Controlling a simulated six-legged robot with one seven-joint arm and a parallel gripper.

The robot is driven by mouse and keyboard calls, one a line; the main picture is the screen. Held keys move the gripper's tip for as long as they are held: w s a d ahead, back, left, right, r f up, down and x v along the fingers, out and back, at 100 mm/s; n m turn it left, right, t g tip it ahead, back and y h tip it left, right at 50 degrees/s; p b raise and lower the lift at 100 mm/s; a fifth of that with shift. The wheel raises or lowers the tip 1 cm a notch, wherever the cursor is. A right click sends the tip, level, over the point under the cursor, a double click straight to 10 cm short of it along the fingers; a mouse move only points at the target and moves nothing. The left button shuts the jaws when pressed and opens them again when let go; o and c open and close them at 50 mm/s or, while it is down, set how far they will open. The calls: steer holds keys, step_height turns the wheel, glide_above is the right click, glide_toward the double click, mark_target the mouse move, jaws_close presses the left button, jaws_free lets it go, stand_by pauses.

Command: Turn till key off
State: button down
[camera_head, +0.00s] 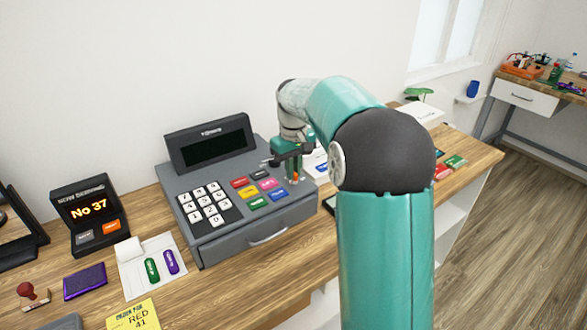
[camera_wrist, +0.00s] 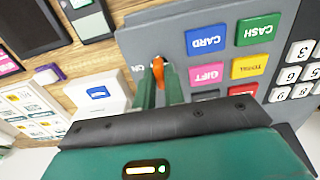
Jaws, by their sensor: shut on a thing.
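The grey till (camera_head: 225,240) stands on the wooden counter, with white number keys, coloured buttons and a dark display. The orange till key (camera_wrist: 158,68) shows in the wrist view between the green fingertips, at the till's edge beside the printed "ON" mark (camera_wrist: 138,68). My gripper (camera_wrist: 159,88) is shut on the key. In the head view my gripper (camera_head: 294,172) is at the right side of the till top, and a bit of orange shows at its tips. The fingers hide part of the key, and I cannot tell its exact turn angle.
Coloured buttons such as CARD (camera_wrist: 206,40) and CASH (camera_wrist: 257,29) lie close to the key.

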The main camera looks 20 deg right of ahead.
steer(key=shift+w+n, duration=0.1)
steer(key=shift+n, duration=0.2)
steer(key=c, duration=1.5)
jaws_free()
step_height(320, 180, up, 14)
steer(key=shift+f, duration=0.1)
